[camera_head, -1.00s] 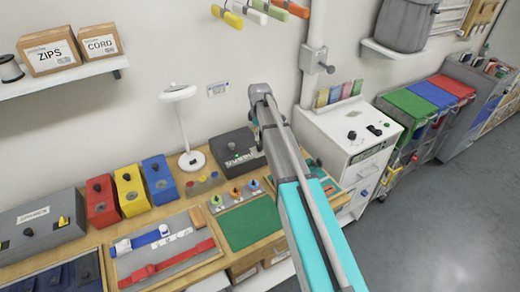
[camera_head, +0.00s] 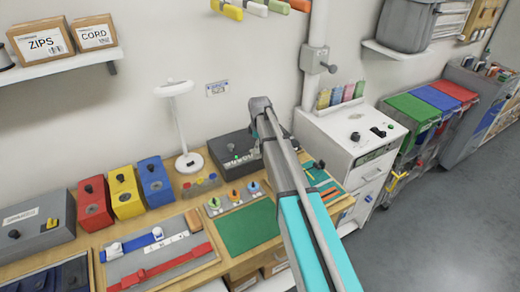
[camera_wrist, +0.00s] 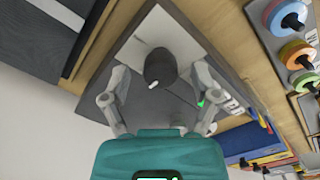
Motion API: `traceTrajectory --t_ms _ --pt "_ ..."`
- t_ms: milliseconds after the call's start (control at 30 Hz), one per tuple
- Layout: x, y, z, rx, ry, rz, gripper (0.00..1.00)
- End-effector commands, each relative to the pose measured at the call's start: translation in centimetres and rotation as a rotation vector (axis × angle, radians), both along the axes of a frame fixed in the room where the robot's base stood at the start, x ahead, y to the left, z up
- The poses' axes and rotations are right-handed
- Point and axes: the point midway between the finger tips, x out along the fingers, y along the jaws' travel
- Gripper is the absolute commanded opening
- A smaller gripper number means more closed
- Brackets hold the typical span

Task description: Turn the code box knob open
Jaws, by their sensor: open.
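The code box is a dark grey box (camera_head: 229,141) on the wooden bench, left of my arm in the head view. In the wrist view its grey face (camera_wrist: 130,50) fills the middle, with a round black knob (camera_wrist: 160,66) bearing a white mark. A small green spot shows on the box right of the knob. My gripper (camera_wrist: 160,78) is open, with one finger on each side of the knob and gaps visible. I cannot tell how far the fingertips are above the box. In the head view my arm hides the gripper.
Red (camera_head: 94,205), yellow (camera_head: 126,192) and blue (camera_head: 155,182) boxes stand left on the bench, near a white lamp (camera_head: 188,161). Small coloured dials (camera_head: 233,195) and a green mat (camera_head: 247,228) lie in front. A white cabinet (camera_head: 345,145) stands right.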

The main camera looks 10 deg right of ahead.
Motion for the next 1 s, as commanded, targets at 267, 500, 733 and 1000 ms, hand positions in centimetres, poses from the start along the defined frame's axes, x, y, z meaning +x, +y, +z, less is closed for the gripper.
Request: traceTrajectory --t_ms 267,500,733,1000 --pt "0.0 -0.02 -0.19 0.0 0.0 0.0 0.78" --pt "0.0 -0.03 -0.19 0.0 0.0 0.0 0.58" --pt "0.0 -0.04 -0.19 0.0 0.0 0.0 0.15" --pt "0.03 -0.11 -0.19 -0.001 0.0 -0.005 0.0"
